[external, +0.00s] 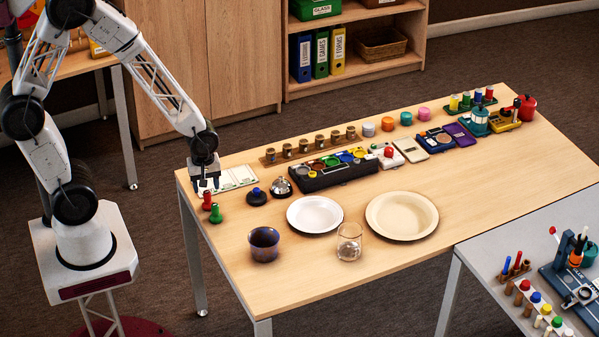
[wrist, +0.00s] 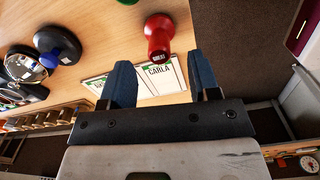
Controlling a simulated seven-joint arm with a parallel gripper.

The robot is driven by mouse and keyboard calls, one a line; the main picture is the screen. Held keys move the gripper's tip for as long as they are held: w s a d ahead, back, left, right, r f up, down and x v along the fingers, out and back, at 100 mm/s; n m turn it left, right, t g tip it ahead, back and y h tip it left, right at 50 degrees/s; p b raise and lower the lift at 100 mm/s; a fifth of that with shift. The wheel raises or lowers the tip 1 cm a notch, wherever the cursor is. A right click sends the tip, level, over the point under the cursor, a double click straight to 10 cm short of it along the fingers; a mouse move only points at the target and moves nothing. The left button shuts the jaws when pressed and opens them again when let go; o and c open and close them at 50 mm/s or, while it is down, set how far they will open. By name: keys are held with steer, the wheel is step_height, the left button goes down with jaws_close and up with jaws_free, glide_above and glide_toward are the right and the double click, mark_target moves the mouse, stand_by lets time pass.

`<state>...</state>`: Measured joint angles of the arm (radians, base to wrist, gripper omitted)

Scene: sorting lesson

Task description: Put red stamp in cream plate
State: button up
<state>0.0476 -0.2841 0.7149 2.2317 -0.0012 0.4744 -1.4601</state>
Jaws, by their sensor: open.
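The red stamp (external: 207,201) stands near the left corner of the table, beside a green stamp (external: 215,214). In the wrist view the red stamp (wrist: 158,38) is beyond the fingertips, roughly centred between them. My gripper (external: 206,187) is open and empty, just above and behind the red stamp in the external view; its two blue fingers also show in the wrist view (wrist: 162,70). The cream plate (external: 402,234) lies empty on the table, right of a smaller white plate (external: 315,228).
A dark blue cup (external: 264,246) and a clear glass (external: 349,242) stand in front of the plates. A black-and-blue knob (external: 256,197), a bell (external: 281,187) and a black paint tray (external: 333,177) stand behind. Name cards (wrist: 160,80) lie beneath my gripper.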

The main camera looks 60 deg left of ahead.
mark_target(207, 192)
steer(key=shift+w+f, duration=0.1)
steer(key=shift+f, duration=2.5)
jaws_close()
steer(key=shift+r, duration=0.2)
steer(key=shift+r, duration=0.5)
steer(key=shift+s+r, duration=0.25)
steer(key=shift+r, duration=0.35)
steer(key=shift+s+r, duration=0.25)
steer(key=shift+r, duration=0.3)
steer(key=s+r, duration=0.1)
steer(key=s, duration=1.4)
steer(key=shift+a+r, duration=0.2)
steer(key=shift+a, duration=0.15)
